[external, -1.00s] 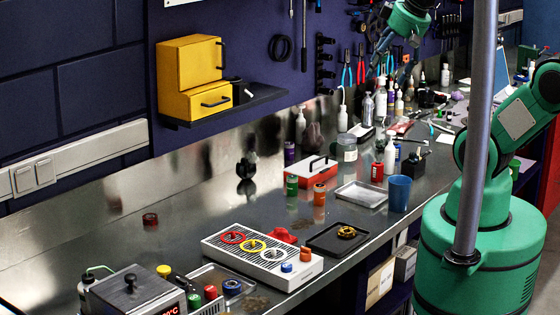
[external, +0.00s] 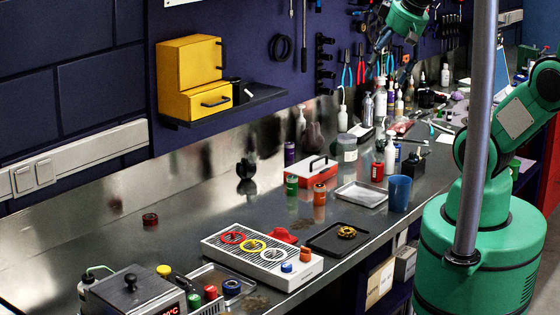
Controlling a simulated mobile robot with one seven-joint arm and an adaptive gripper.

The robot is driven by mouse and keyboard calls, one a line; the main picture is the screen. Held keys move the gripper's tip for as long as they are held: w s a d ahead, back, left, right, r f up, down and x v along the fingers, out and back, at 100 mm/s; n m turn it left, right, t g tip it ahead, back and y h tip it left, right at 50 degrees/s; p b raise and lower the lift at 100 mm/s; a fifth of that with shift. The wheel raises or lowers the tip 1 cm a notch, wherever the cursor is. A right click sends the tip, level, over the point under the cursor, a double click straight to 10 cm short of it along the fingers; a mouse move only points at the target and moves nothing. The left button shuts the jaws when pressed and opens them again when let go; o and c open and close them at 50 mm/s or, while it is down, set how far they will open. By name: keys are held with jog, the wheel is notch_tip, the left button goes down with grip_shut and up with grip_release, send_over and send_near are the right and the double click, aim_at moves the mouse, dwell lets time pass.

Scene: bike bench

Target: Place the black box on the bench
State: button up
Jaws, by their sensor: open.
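A small black box (external: 243,95) sits on the dark wall shelf (external: 270,93), just right of the yellow cabinet. Another black, box-like item (external: 412,169) stands on the metal bench (external: 190,226) among the bottles; I cannot tell which of the two the task names. My gripper (external: 388,68) hangs below my green wrist near the tool wall, above the bottles at the back of the bench. It is open, small and dark against the hanging tools, and I see nothing held in it. It is well to the right of the shelf.
A white tray with coloured rings (external: 262,257), a black tray (external: 338,238), a red case (external: 311,171), a metal tray (external: 361,194) and a blue cup (external: 400,192) stand on the bench. Bottles crowd its far part. Bare metal lies left of the ringed tray.

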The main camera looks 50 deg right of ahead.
jog(key=w+d+f+m+g, duration=0.3)
jog(key=w+d+m, duration=0.2)
jog(key=w+d, duration=0.3)
jog(key=m+g+y, duration=0.2)
jog(key=m+y, duration=0.3)
jog(key=m, duration=0.7)
send_over(419, 160)
jog(key=d, duration=0.6)
notch_tip(419, 160, down, 23)
jog(key=shift+a+f, duration=0.15)
jog(key=shift+a, duration=0.1)
jog(key=shift+h, duration=0.3)
jog(key=shift+b+x, duration=0.4)
jog(key=shift+x, duration=3.9)
jog(key=shift+a, duration=0.1)
jog(key=shift+b+x, duration=0.35)
jog(key=shift+x, duration=2.2)
